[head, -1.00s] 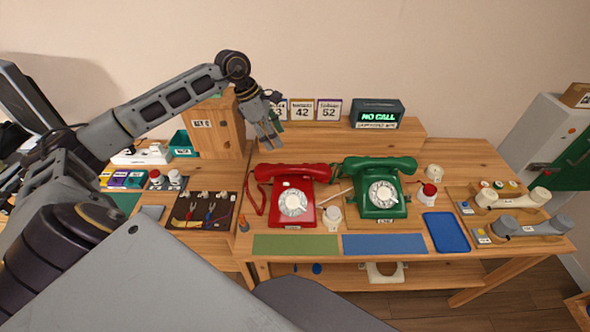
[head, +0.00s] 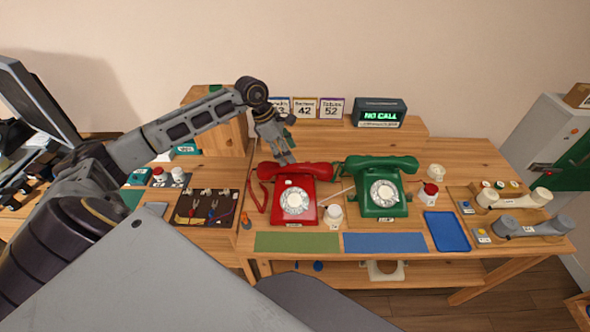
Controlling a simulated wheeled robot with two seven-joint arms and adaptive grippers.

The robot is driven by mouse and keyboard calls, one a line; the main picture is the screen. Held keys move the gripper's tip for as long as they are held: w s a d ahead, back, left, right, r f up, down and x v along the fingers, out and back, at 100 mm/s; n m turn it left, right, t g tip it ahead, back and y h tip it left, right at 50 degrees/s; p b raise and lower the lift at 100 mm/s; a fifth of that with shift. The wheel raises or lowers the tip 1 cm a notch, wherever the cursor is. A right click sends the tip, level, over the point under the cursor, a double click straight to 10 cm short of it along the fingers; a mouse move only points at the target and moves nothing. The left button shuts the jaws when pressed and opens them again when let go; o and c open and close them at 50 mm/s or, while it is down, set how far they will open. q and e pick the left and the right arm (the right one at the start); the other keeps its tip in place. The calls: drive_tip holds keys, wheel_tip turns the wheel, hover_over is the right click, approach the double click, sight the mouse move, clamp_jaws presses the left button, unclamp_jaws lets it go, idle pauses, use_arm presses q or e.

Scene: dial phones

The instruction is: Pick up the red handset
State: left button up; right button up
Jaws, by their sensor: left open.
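The red phone (head: 294,204) stands on the wooden table, with its red handset (head: 306,170) lying across the cradle on top. A red cord hangs at its left side. My left gripper (head: 284,161) is open and points down, just above and behind the left half of the handset. It looks empty. Whether its fingertips touch the handset cannot be told from this view. My right gripper does not show.
A green phone (head: 384,195) stands close to the right of the red one. A wooden cabinet (head: 222,128) is behind my left arm. Green (head: 297,242) and blue (head: 384,242) mats lie in front.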

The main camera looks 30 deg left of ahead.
sight(295, 165)
use_arm(q)
drive_tip(key=shift+w+d+f, duration=0.1)
drive_tip(key=shift+d+f, duration=0.1)
drive_tip(key=shift+f, duration=0.3)
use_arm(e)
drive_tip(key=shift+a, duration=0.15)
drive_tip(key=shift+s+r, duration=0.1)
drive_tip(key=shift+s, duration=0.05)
use_arm(q)
drive_tip(key=shift+w+d+f, duration=0.1)
drive_tip(key=shift+d+f, duration=0.05)
drive_tip(key=shift+f, duration=0.25)
drive_tip(key=shift+p+x, duration=0.55)
drive_tip(key=shift+x, duration=0.55)
drive_tip(key=shift+w+d+f, duration=0.2)
drive_tip(key=shift+f, duration=0.45)
drive_tip(key=shift+d+f, duration=0.1)
drive_tip(key=shift+f, duration=0.25)
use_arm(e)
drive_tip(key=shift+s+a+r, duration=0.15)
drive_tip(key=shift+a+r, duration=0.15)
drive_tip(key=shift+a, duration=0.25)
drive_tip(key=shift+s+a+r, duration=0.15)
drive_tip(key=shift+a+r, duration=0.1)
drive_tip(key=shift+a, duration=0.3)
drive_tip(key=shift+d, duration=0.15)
